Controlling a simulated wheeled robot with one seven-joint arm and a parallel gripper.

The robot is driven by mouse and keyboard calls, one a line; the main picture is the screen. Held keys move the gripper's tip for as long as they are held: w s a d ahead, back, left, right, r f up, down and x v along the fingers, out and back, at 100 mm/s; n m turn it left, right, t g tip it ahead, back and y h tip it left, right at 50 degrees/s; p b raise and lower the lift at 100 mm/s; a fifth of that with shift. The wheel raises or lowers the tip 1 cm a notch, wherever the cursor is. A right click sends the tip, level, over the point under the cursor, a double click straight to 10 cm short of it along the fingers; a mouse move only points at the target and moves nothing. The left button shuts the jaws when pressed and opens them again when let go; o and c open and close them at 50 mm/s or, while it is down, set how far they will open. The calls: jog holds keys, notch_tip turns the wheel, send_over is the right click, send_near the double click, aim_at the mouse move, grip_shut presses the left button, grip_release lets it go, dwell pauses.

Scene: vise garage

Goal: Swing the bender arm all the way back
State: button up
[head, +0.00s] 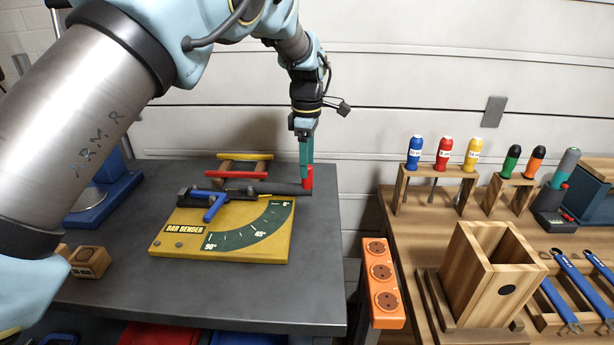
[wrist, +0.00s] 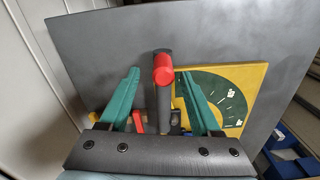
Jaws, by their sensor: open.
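The bar bender is a yellow board (head: 167,243) with a green degree scale (head: 252,230), lying on the grey bench. Its dark bender arm (head: 280,188) lies along the board's back edge near the 0° end of the scale. A red grip (head: 309,180) stands up at the arm's right end. My gripper (head: 306,176) points down at the red grip. In the wrist view, my open gripper (wrist: 158,73) has one teal finger on either side of the grip (wrist: 163,68) and arm. I cannot tell whether either finger touches. A blue piece (head: 214,205) sits on the board.
A red and yellow rack (head: 245,158) stands behind the bender. A wooden block (head: 90,262) sits at the bench's left. An orange socket strip (head: 383,285) and a wooden bench with screwdrivers and a wooden box (head: 500,275) are at right. The grey bench (head: 318,270) is clear in front of the bender.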

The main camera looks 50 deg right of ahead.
notch_tip(320, 180, up, 7)
jog(key=shift+f+b, duration=0.1)
jog(key=shift+b, duration=0.6)
jog(key=w+a, duration=1.4)
jog(key=w, duration=0.1)
jog(key=w+a+f+m, duration=0.1)
jog(key=w+a, duration=0.2)
jog(key=a, duration=0.5)
jog(key=w+a+m, duration=0.1)
jog(key=w+a, duration=0.2)
jog(key=a, duration=0.6)
jog(key=s+a+f+m, duration=0.1)
jog(key=s+a, duration=0.2)
jog(key=a, duration=0.6)
jog(key=s+a+f+m+t, duration=0.1)
jog(key=s+a+f, duration=0.1)
jog(key=a, duration=0.8)
jog(key=s+a+f+m, duration=0.1)
jog(key=s+a, duration=0.4)
jog(key=a, duration=0.5)
jog(key=shift+f+m+t, duration=0.3)
jog(key=shift+f+m, duration=0.05)
jog(key=shift+m, duration=0.25)
